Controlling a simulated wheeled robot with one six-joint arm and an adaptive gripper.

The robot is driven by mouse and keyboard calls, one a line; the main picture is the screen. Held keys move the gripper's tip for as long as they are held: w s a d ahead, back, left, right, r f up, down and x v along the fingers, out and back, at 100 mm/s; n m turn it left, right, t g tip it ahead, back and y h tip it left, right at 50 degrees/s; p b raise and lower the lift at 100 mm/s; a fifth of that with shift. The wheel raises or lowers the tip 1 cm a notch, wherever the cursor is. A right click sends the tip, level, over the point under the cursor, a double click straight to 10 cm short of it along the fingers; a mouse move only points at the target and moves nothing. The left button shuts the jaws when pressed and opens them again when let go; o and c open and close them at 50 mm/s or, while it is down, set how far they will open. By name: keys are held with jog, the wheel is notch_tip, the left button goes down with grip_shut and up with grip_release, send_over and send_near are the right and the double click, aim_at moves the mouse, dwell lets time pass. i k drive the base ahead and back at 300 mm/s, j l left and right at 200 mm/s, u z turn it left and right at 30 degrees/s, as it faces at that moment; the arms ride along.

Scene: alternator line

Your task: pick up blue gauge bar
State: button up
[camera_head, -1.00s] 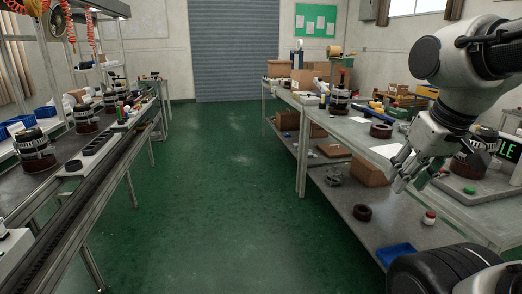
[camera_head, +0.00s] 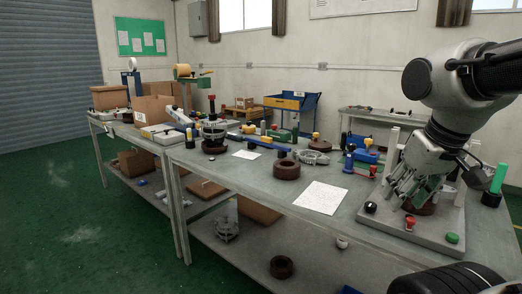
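A long blue bar (camera_head: 266,143), which looks like the blue gauge bar, lies flat on the right-hand workbench, left of the middle of the picture. My gripper (camera_head: 405,196) hangs at the right of the picture, well apart from the bar, in front of a grey fixture plate. Its fingers look spread, and I see nothing held between them.
The workbench (camera_head: 228,172) also carries brown rings (camera_head: 287,169), a white paper sheet (camera_head: 321,196), a grey metal housing (camera_head: 313,157) and a dark stacked assembly (camera_head: 213,135). The fixture plate (camera_head: 391,222) has red and green buttons. Green floor (camera_head: 50,205) is clear at left.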

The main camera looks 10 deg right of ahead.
aim_at(265, 141)
jog(key=i+j+z, duration=0.15)
jog(key=i+j, duration=0.2)
jog(key=i+j+z, duration=0.15)
jog(key=i+j, duration=0.15)
jog(key=j, duration=0.15)
jog(key=i+j+z, duration=0.1)
jog(key=i+j, duration=0.2)
jog(key=j, duration=0.15)
jog(key=i+j+z, duration=0.15)
jog(key=j, duration=0.35)
jog(key=i+j+z, duration=0.15)
jog(key=i+j, duration=0.2)
jog(key=j, duration=0.15)
jog(key=i+j+z, duration=0.15)
jog(key=j, duration=0.4)
jog(key=i+j+z, duration=0.1)
jog(key=i+j, duration=0.15)
jog(key=j, duration=0.3)
jog(key=i+j+z, duration=0.15)
jog(key=j, duration=0.4)
